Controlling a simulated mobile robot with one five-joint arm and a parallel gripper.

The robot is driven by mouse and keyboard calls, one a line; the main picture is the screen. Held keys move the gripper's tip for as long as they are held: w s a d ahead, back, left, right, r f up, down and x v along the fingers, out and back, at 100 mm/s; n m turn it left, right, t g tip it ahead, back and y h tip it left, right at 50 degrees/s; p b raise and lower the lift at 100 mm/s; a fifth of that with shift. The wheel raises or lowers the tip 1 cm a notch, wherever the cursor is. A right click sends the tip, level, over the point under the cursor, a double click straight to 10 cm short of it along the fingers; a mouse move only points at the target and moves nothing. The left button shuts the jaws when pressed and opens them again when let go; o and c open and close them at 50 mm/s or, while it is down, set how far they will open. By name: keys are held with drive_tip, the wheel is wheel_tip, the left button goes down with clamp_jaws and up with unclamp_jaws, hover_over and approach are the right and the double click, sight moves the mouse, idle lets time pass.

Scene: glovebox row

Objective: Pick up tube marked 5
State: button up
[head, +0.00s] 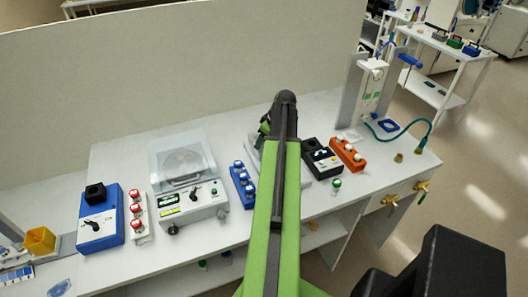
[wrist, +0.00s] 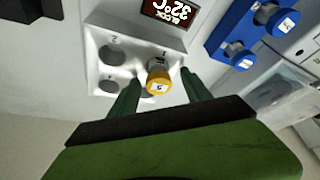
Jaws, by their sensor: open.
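The tube marked 5 (wrist: 159,80) has a yellow cap with a white label and stands in a well of a white heating block (wrist: 96,45) in the wrist view. Other round wells in the block look empty. The block's red display reads about 32 °C. My gripper (wrist: 161,77) is open, with one dark green finger on each side of the tube. I cannot tell whether either finger touches it. In the head view my arm hides the tube and most of the block.
A blue rack (wrist: 222,42) with blue-capped tubes stands close beside the block; the rack shows in the head view (head: 249,204). A centrifuge (head: 190,199) is to its left. A black device (head: 321,160) and an orange rack (head: 348,155) are right of my arm.

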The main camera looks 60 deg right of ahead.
drive_tip(key=shift+r, duration=0.1)
drive_tip(key=shift+c, duration=0.3)
clamp_jaws()
drive_tip(key=shift+r, duration=0.1)
wheel_tip(320, 180, up, 4)
drive_tip(key=p, duration=0.5)
drive_tip(key=shift+r, duration=0.25)
drive_tip(key=s+d+r+p, duration=0.2)
drive_tip(key=s+r+p, duration=0.4)
drive_tip(key=s, duration=0.5)
drive_tip(key=shift+s+d, duration=0.25)
drive_tip(key=shift+d, duration=0.05)
